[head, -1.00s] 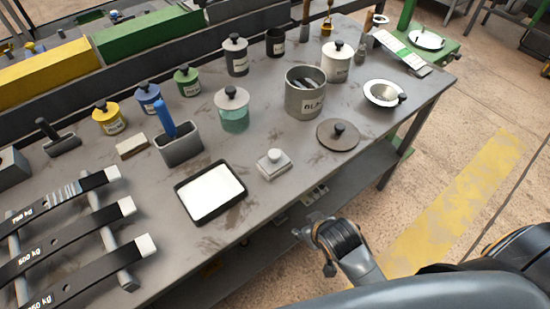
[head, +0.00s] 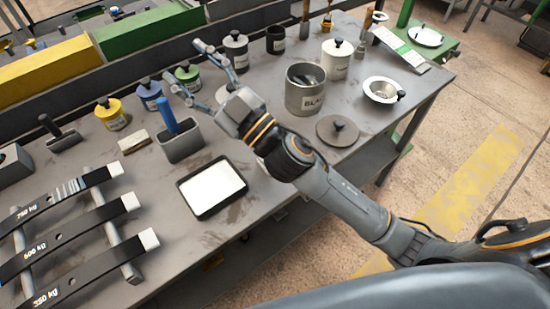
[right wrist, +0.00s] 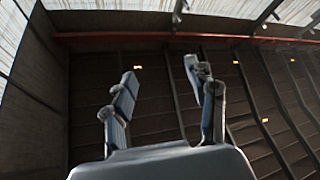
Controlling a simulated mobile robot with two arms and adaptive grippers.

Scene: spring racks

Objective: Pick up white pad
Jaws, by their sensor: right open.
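A flat white pad (head: 211,190) lies in a shallow black tray (head: 181,188) near the table's front edge in the head view. My right gripper (head: 184,64) is open and empty, raised over the table beyond the pad, with its fingers pointing to the upper left. In the right wrist view the two spread fingers (right wrist: 160,80) have nothing between them, and that camera sees only the roof and beams. My right forearm crosses to the right of the tray. My left gripper is not in view.
A grey holder with a blue handle (head: 181,145) and a small pale block (head: 133,141) stand behind the tray. Labelled springs (head: 75,237) lie left. A grey can (head: 305,92) and a round lid (head: 337,130) stand right. Jars line the back.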

